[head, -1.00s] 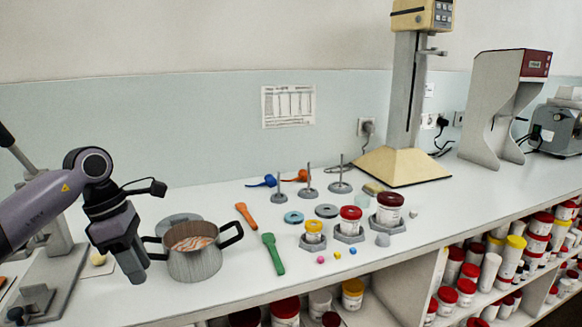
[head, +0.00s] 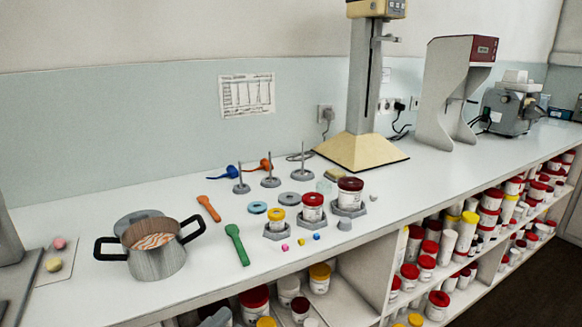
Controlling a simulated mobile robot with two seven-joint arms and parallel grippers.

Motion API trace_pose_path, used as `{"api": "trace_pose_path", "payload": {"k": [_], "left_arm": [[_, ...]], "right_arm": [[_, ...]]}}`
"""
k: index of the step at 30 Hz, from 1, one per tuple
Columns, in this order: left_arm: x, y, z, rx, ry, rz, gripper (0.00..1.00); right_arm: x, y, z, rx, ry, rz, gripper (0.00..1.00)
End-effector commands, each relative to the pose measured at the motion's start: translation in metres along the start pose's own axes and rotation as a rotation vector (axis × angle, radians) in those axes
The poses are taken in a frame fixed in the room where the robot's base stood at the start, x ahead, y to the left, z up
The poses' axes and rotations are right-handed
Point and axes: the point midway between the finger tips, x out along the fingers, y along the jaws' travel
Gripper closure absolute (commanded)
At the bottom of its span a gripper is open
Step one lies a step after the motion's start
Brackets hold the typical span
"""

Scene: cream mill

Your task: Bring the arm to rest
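Neither of my arms can be made out with certainty in the head view. A small grey shape (head: 217,317) pokes in at the bottom edge, and I cannot tell what it is. The steel pot (head: 158,258) with black handles stands on the white bench at the left, with pinkish-orange contents. A grey round lid (head: 137,218) lies behind it. No gripper shows near the pot.
An orange tool (head: 208,208) and a green tool (head: 236,244) lie right of the pot. Lidded jars (head: 312,207) sit on grey hexagonal bases, with small cubes in front. A tall mixer (head: 361,150) stands behind. Shelves of jars (head: 427,262) are below the bench.

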Motion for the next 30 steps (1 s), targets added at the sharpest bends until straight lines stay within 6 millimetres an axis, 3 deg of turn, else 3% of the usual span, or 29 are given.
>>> {"api": "trace_pose_path", "payload": {"k": [7,12,15,21,30], "left_arm": [[-0.090,0.071,0.037,-0.597,-0.531,-0.008,0.65],[-0.164,0.126,0.034,-0.945,-0.856,0.006,0.65],[-0.197,0.148,0.025,-1.083,-0.989,0.016,0.65],[-0.225,0.166,0.014,-1.200,-1.102,0.025,0.65],[-0.226,0.167,0.014,-1.202,-1.104,0.026,0.65]], "right_arm": [[-0.001,0.000,-0.001,0.000,-0.001,0.000,0.55],[-0.002,0.000,-0.001,0.000,-0.001,0.000,0.55],[-0.002,0.000,-0.001,0.000,-0.001,0.000,0.55],[-0.002,0.000,-0.001,0.000,-0.002,0.000,0.55],[-0.002,0.000,-0.001,0.000,-0.002,0.000,0.55]]}}
